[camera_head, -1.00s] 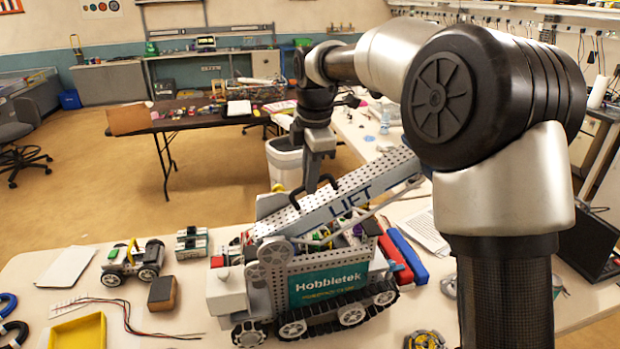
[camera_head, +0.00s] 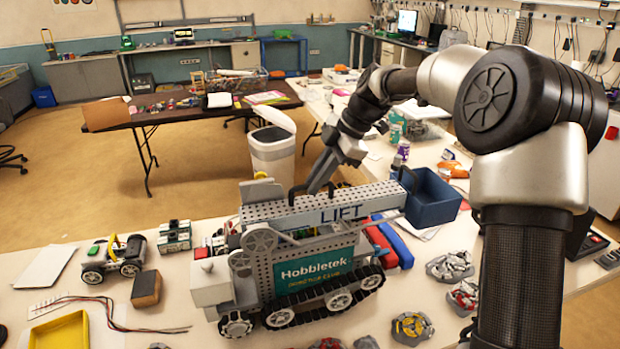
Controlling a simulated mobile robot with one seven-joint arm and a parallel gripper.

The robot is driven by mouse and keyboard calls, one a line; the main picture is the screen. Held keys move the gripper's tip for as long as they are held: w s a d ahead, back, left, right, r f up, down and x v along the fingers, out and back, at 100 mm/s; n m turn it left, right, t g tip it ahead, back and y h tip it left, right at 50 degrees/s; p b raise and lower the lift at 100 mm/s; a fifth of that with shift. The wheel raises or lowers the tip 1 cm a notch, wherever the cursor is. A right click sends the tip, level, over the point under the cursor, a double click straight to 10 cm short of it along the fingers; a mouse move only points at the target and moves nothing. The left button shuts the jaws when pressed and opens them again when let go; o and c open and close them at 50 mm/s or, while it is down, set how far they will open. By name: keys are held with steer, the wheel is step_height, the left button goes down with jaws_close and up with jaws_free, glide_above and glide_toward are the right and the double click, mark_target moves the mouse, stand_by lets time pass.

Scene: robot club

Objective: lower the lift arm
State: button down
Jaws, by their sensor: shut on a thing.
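The lift arm (camera_head: 345,211) is a grey perforated beam marked "LIFT" on a tracked "Hobbletek" robot (camera_head: 315,272) on the table. It lies nearly level, pivoted at its left end above the tracks. A dark blue open bin (camera_head: 433,203) is at its right end. A black handle (camera_head: 292,195) stands on top of the beam. My gripper (camera_head: 314,188) reaches down from the upper right and is shut on this handle. The fingers partly hide the handle.
A small wheeled vehicle (camera_head: 112,260), a brown block (camera_head: 146,289) and a yellow tray (camera_head: 60,333) lie to the left. Red and blue bars (camera_head: 392,240) lie behind the tracks. Several wheel-like parts (camera_head: 411,327) lie at the front right. A white waste bin (camera_head: 273,150) stands behind the table.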

steer(key=shift+d+f, duration=0.1)
steer(key=shift+f, duration=0.1)
steer(key=c, duration=1.8)
jaws_free()
steer(key=shift+r, duration=0.15)
steer(key=w+p+v, duration=0.1)
steer(key=v, duration=1.6)
steer(key=shift+s, duration=0.45)
steer(key=shift+r, duration=0.15)
